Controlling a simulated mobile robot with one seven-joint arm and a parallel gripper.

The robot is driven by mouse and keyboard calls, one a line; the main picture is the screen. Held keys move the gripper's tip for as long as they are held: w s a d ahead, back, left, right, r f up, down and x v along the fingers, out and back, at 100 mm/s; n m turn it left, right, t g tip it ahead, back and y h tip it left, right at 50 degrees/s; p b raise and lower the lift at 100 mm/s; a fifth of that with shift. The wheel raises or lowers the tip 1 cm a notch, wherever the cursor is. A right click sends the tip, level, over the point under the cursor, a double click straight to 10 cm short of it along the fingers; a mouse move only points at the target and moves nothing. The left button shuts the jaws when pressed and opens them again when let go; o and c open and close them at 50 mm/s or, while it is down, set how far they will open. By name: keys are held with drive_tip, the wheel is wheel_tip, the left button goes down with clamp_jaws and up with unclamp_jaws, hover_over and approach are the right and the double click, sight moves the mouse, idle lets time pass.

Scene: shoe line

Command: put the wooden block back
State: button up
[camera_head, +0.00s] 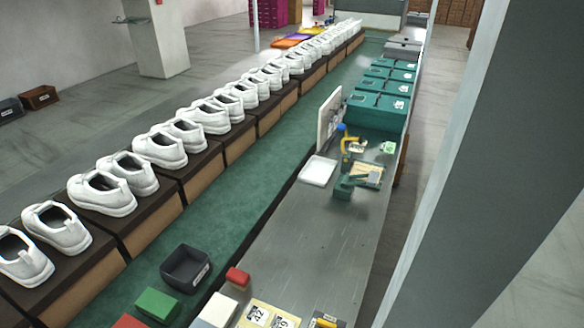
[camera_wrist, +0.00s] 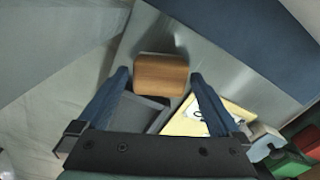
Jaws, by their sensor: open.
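The wooden block (camera_wrist: 161,75) is brown and box-shaped. It shows in the wrist view between and slightly beyond the tips of my gripper (camera_wrist: 158,76), which is open with one blue finger on each side. I cannot tell whether the fingers touch the block or how high they are above it. The block is just beyond a dark grey tray (camera_wrist: 140,112), over a grey metal surface. I cannot make out the block or my gripper in the head view.
A yellow numbered card (camera_wrist: 187,124) lies beside the tray; similar cards (camera_head: 257,313) show at the bench's near end. The bench's middle (camera_head: 320,245) is clear.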

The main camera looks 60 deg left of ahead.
wheel_tip(320, 180, up, 11)
drive_tip(key=shift+p, duration=0.45)
drive_tip(key=shift+f, duration=0.1)
